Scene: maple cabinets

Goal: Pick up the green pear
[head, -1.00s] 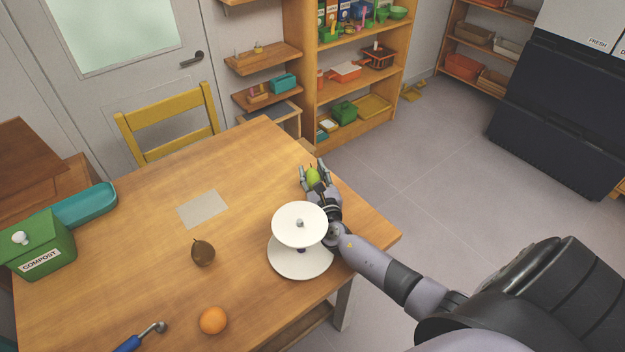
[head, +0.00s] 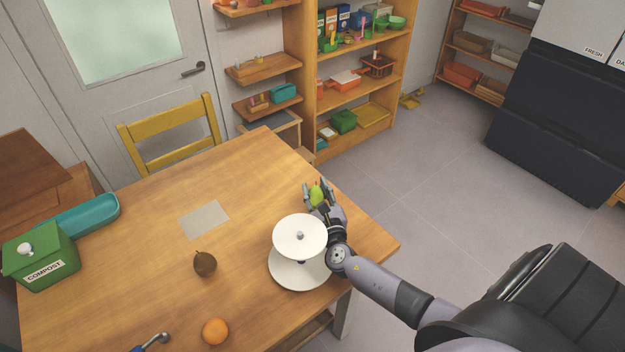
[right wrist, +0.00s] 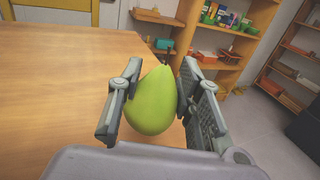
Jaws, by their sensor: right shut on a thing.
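The green pear (head: 317,195) is between the fingers of my right gripper (head: 318,194) near the table's far right edge. In the right wrist view the pear (right wrist: 152,103) fills the space between the two fingers, and my right gripper (right wrist: 155,100) is shut on it, with a finger against each side. Whether the pear touches the table is hard to tell. My left gripper is not in view.
A white two-tier stand (head: 300,237) is close beside my right wrist. A brown pear-like fruit (head: 205,263), an orange (head: 215,331), a grey sheet (head: 204,220) and a green compost bin (head: 40,256) are on the wooden table (head: 150,225). A yellow chair (head: 170,135) stands behind it.

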